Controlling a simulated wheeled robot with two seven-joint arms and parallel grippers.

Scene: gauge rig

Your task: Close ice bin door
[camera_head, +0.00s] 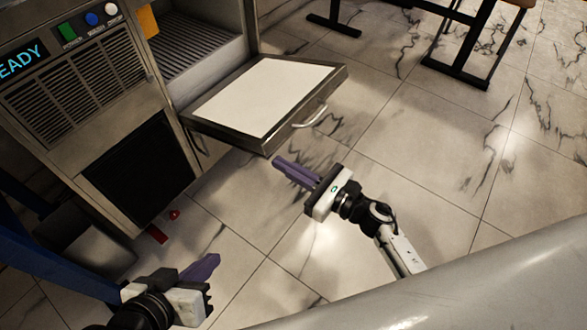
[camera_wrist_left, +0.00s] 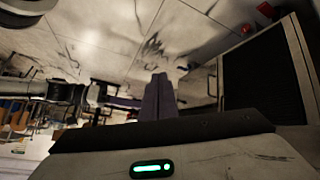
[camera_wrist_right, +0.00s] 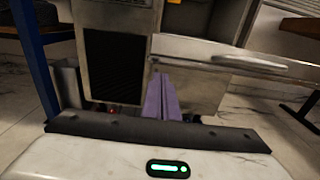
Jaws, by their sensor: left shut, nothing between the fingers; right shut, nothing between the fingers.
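The ice bin door (camera_head: 265,98) hangs open from the machine, folded down to roughly level, with its pale inner panel facing up. Its curved handle (camera_head: 311,117) is on the outer edge. In the right wrist view the door (camera_wrist_right: 205,49) shows edge-on, with the handle (camera_wrist_right: 249,63) on it. The open ice bin (camera_head: 203,50) shows slats inside. My right gripper (camera_head: 278,162) is shut and empty, just in front of and below the door's near corner, apart from it as far as I can tell. My left gripper (camera_head: 217,258) is shut and empty, low at the left, away from the door.
The machine's front has a vent grille (camera_head: 80,88), a READY display (camera_head: 22,62) and a dark lower panel (camera_head: 140,172). A grey bin (camera_head: 92,247) and blue post (camera_head: 60,235) stand left. Small red objects (camera_head: 157,234) lie on the floor. Open tiled floor is at right.

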